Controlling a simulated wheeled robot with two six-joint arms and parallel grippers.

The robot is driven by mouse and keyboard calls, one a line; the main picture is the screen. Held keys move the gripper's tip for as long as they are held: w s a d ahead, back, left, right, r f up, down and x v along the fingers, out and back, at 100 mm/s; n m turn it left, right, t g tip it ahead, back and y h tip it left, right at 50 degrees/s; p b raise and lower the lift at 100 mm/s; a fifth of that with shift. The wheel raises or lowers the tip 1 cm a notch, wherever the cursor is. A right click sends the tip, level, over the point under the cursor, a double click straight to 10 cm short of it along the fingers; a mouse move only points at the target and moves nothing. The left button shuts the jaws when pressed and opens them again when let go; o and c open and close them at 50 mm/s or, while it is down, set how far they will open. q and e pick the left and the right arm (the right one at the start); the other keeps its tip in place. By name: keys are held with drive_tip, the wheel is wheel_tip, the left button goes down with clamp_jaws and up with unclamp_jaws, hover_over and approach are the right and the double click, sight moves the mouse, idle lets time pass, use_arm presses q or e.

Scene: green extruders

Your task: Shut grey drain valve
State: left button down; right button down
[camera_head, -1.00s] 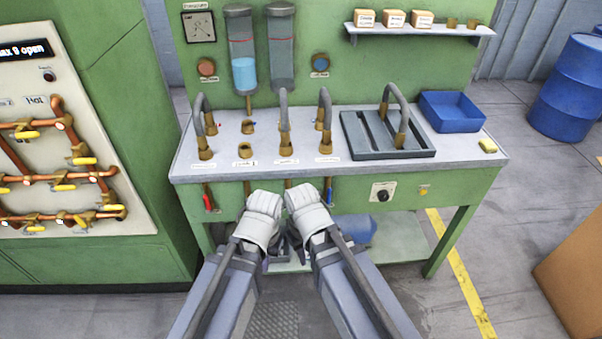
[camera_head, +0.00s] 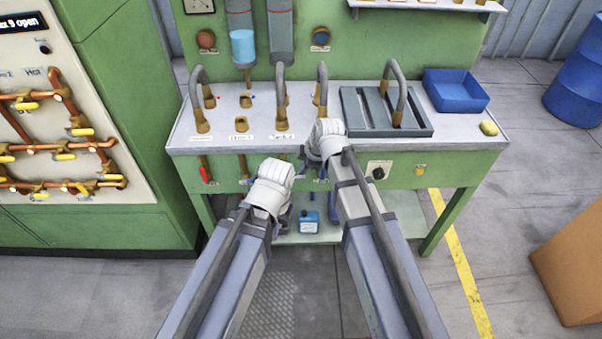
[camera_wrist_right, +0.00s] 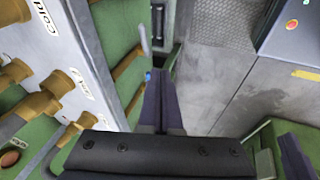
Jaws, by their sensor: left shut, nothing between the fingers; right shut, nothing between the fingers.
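A pale grey lever (camera_wrist_right: 145,38) on a brass pipe under the bench edge shows in the right wrist view; it looks like the drain valve's handle. In the head view I cannot make it out behind my arms. My right gripper (camera_wrist_right: 162,105) is shut and empty, its fingers pointing along the bench front, apart from the lever. In the head view my right gripper (camera_head: 312,160) is at the bench's front edge. My left gripper (camera_head: 280,205) is lower and to the left, before the bench; its fingertips are mostly hidden, and it holds nothing.
A red-handled valve (camera_head: 206,172) hangs under the bench top (camera_head: 230,146) at left. Curved hoses (camera_head: 282,95) stand on top. A blue canister (camera_head: 309,222) stands on the lower shelf. A black knob (camera_head: 378,172) is on the front panel at right. Floor (camera_head: 110,290) is clear at left.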

drive_tip(key=b, duration=1)
approach(300, 178)
drive_tip(key=s+a+f, duration=0.2)
drive_tip(key=a+f, duration=0.2)
drive_tip(key=f, duration=0.1)
drive_tip(key=w, duration=0.1)
drive_tip(key=w+f+b, duration=0.1)
drive_tip(key=shift+w+d, duration=0.25)
drive_tip(key=shift+w, duration=0.15)
drive_tip(key=shift+w+d, duration=0.1)
drive_tip(key=shift+w, duration=0.2)
drive_tip(key=shift+w+d+f+b, duration=0.15)
drive_tip(key=shift+d+f+b, duration=0.05)
drive_tip(key=shift+f+b, duration=0.25)
drive_tip(key=shift+w+d+f+b, duration=0.15)
drive_tip(key=shift+f+b, duration=0.25)
drive_tip(key=shift+f, duration=0.05)
drive_tip(key=shift+s+d+f, duration=0.1)
drive_tip(key=shift+d, duration=0.15)
